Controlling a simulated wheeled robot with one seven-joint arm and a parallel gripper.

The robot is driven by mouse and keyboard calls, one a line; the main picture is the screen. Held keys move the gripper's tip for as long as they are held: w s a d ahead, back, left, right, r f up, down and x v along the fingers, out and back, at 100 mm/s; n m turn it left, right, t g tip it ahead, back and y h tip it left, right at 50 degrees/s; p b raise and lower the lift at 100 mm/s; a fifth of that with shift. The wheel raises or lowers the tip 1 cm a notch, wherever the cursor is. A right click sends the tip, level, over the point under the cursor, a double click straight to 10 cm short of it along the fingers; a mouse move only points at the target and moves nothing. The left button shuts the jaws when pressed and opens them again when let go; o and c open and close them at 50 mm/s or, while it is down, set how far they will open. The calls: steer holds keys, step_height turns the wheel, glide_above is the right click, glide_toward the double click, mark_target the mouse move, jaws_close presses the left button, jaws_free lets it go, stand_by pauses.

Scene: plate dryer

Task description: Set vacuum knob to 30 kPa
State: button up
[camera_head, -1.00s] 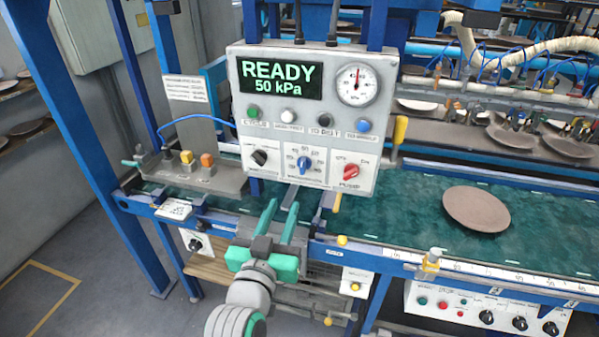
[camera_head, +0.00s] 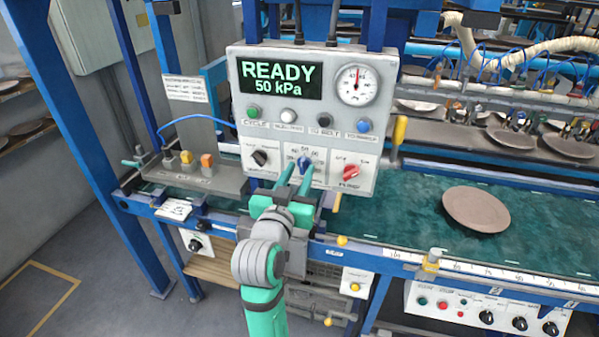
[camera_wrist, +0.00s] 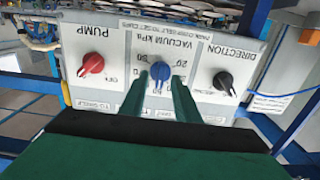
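The blue vacuum knob (camera_head: 304,163) is on the lower middle of the grey control panel (camera_head: 232,90), with its white pointer side hard to read. In the wrist view, upside down, the vacuum knob (camera_wrist: 160,72) lies between the tips of my gripper (camera_wrist: 162,82). My green gripper (camera_head: 296,176) reaches up to the knob from below with its fingers apart, one on each side. I cannot tell whether the fingers touch it. The display (camera_head: 280,78) reads READY 50 kPa. A round gauge (camera_head: 357,85) sits at the panel's upper right.
The black direction knob (camera_head: 260,158) and the red pump knob (camera_head: 351,172) flank the blue knob closely. Coloured buttons sit in a row above. A brown plate (camera_head: 476,209) lies on the green belt (camera_head: 405,215) at the right.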

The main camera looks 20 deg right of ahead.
steer(key=shift+w+d, duration=0.2)
steer(key=shift+w, duration=0.05)
jaws_close()
